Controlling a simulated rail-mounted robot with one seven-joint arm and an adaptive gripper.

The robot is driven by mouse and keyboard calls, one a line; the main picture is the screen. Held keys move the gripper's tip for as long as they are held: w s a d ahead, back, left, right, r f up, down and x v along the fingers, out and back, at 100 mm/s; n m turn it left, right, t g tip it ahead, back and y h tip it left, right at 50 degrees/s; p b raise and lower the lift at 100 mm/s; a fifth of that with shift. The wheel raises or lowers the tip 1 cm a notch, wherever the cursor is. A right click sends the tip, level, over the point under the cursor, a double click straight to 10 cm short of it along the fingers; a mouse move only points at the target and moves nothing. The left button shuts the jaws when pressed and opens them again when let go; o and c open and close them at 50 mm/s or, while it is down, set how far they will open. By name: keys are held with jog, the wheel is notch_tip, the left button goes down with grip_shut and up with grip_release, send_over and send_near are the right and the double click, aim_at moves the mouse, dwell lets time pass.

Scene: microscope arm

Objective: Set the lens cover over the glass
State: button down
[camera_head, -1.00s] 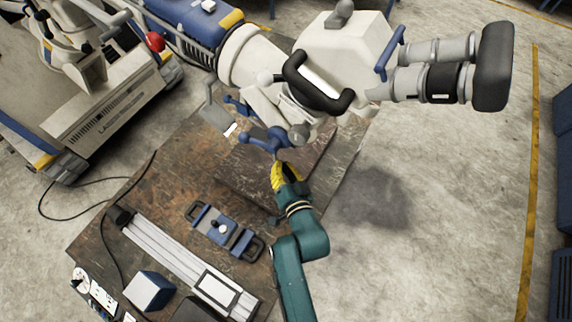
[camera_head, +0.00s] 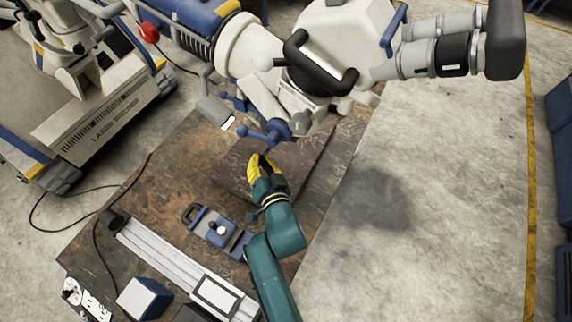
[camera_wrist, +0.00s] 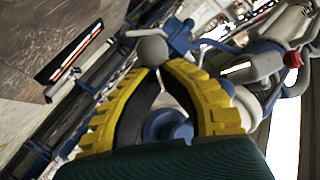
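The white microscope head (camera_head: 340,40) hangs over the table. A blue knobbed handle (camera_head: 268,134) and a grey round knob (camera_head: 300,123) are on its underside. I cannot make out which part is the lens cover or the glass. My gripper (camera_head: 260,160), with yellow ridged fingers, is just below the blue handle in the picture. In the wrist view its fingers (camera_wrist: 157,72) bow inward and their tips come close together, just below a grey ball (camera_wrist: 150,49). A blue round part (camera_wrist: 167,125) shows between the fingers. I cannot tell whether anything is gripped.
The brown worktable (camera_head: 150,190) holds a blue tool with handles (camera_head: 214,228), a long metal rail (camera_head: 165,260) and a blue-and-white box (camera_head: 143,298). A laser cart (camera_head: 90,110) stands at the left. The floor at the right is open.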

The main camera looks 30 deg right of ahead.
jog(key=shift+w+a+f+b, duration=0.35)
jog(key=shift+w+b, duration=0.2)
jog(key=shift+b, duration=0.9)
jog(key=shift+w+a+f+b, duration=0.2)
jog(key=shift+w+a+b, duration=0.25)
jog(key=shift+b, duration=0.95)
jog(key=shift+w+a+r+m+g+h+b, duration=0.15)
jog(key=shift+w+m+h+b, duration=0.4)
jog(key=shift+b, duration=0.8)
jog(key=shift+w+r+m+g+h+b, duration=0.25)
jog(key=shift+m+h+b, duration=0.35)
jog(key=shift+b, duration=0.75)
jog(key=shift+w+a+r+m+g+h+b, duration=0.1)
jog(key=shift+w+m+g+h+b, duration=0.2)
jog(key=shift+h+b, duration=0.75)
jog(key=shift+r+y, duration=0.1)
jog(key=shift+y, duration=0.2)
